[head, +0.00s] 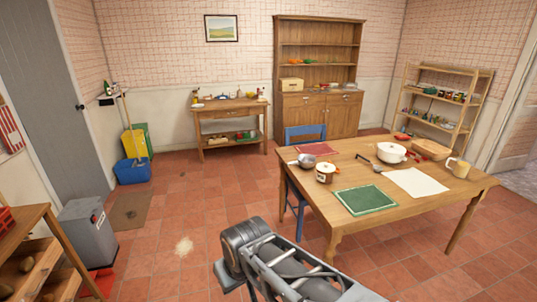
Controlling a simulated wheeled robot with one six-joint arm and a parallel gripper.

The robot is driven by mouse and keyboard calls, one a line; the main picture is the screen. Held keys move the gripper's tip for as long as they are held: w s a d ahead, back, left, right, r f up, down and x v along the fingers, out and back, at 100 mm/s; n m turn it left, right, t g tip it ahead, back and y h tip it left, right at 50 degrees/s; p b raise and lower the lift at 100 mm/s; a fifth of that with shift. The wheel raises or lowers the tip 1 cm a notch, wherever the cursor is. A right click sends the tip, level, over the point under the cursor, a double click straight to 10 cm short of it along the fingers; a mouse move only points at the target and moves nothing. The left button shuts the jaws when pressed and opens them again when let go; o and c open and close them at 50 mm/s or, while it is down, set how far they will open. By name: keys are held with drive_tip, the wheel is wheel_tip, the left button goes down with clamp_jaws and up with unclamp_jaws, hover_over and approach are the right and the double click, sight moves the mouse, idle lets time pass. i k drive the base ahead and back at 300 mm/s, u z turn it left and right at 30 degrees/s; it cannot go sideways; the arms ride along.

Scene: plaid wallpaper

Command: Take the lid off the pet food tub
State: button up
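A grey bin-like tub (88,238) stands on the floor at the lower left, beside a wooden shelf unit. It looks like the pet food tub, but its label is too small to read. Its flat grey top (80,209) appears to be a lid and looks closed. Part of my arm shows at the bottom middle, well to the right of the tub. My gripper's fingers do not show.
The shelf unit (30,222) is close to the tub's left. A blue bucket (133,171) stands by the wall. The dining table (345,235) is at right; open floor lies between.

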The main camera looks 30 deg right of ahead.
sight(324, 167)
drive_tip(key=z, duration=0.05)
drive_tip(key=i, duration=2.1)
drive_tip(key=z, duration=1)
drive_tip(key=i, duration=1.05)
drive_tip(key=z, duration=1.75)
drive_tip(key=i, duration=0.6)
drive_tip(key=z, duration=0.4)
